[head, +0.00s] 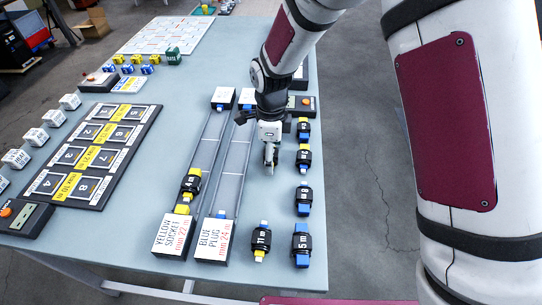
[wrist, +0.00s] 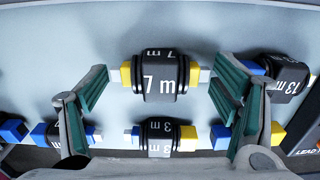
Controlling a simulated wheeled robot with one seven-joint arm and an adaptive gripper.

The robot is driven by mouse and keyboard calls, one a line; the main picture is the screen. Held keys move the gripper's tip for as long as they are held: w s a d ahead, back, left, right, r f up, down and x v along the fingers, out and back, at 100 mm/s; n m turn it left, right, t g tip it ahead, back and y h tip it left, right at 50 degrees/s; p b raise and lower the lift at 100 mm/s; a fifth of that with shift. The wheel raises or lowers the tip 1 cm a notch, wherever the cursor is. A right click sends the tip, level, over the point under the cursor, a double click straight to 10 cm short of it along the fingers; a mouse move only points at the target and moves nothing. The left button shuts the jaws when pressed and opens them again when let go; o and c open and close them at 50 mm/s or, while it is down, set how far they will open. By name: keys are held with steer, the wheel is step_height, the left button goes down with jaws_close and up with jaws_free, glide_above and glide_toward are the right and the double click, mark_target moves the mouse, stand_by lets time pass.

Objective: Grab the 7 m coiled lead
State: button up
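The 7 m lead (wrist: 160,78) is a black coil marked "7 m" with a yellow plug at each end. In the wrist view it lies in the upper middle, on the pale blue table. My gripper (wrist: 158,88) is open, with one green-padded finger on each side of the lead and gaps at both ends. In the head view my gripper (head: 270,163) points down over the table, right of the two long trays. I cannot make out the 7 m lead in the head view.
A 3 m lead (wrist: 160,138) lies close beside it, and a 13 m lead (wrist: 288,75) to the right. In the head view, an 11 m lead (head: 261,239) and a 5 m lead (head: 302,241) lie near the front edge. The blue plug tray (head: 214,240) stands left.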

steer(key=c, duration=1.1)
steer(key=shift+r, duration=0.15)
